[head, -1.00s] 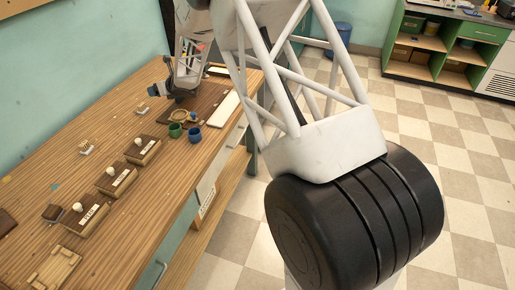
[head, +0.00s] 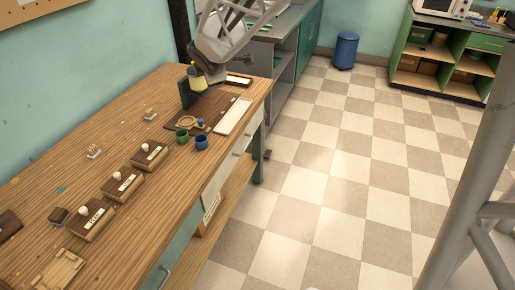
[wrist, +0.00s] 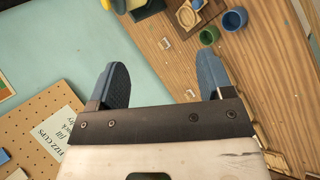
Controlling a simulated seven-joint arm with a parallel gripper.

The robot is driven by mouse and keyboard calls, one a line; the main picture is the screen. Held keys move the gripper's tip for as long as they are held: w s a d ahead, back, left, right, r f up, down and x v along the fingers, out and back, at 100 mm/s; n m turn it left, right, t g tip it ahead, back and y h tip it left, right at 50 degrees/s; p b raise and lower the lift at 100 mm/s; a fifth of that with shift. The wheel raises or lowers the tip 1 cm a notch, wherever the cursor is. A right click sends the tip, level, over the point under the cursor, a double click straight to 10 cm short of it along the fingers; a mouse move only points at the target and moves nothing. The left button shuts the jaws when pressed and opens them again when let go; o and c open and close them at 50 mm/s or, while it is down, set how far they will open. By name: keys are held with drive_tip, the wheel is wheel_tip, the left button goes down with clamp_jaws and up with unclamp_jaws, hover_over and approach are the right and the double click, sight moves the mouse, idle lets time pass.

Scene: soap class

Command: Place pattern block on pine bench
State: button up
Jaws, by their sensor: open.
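The pine bench (head: 128,132) is the long wooden table at the left of the head view. Its top also shows at the right of the wrist view (wrist: 262,70). I cannot tell for certain which thing is the pattern block. Two small pale wooden pieces lie near the wall side of the bench, one farther back (head: 150,114) and one nearer (head: 93,151). They also show in the wrist view, the first (wrist: 165,43) and the second (wrist: 190,93). My gripper (wrist: 163,62) is open and empty, its blue fingers wide apart above the bench's wall side. Its fingertips are not clear in the head view.
Several labelled wooden blocks with white knobs (head: 120,183) line the bench. A green cup (head: 182,136) and a blue cup (head: 201,142) stand beside a dark board (head: 212,103). A yellow vessel (head: 197,82) stands behind. A wooden tray (head: 58,272) lies at the front.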

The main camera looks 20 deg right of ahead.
drive_tip(key=s+m+g, duration=0.3)
drive_tip(key=s+m, duration=0.6)
drive_tip(key=s, duration=1)
drive_tip(key=s+m+g+y, duration=0.1)
drive_tip(key=s+m+g, duration=0.2)
drive_tip(key=s+m, duration=0.6)
drive_tip(key=s, duration=1)
drive_tip(key=shift+s+f+g, duration=0.2)
drive_tip(key=shift+f+g, duration=0.1)
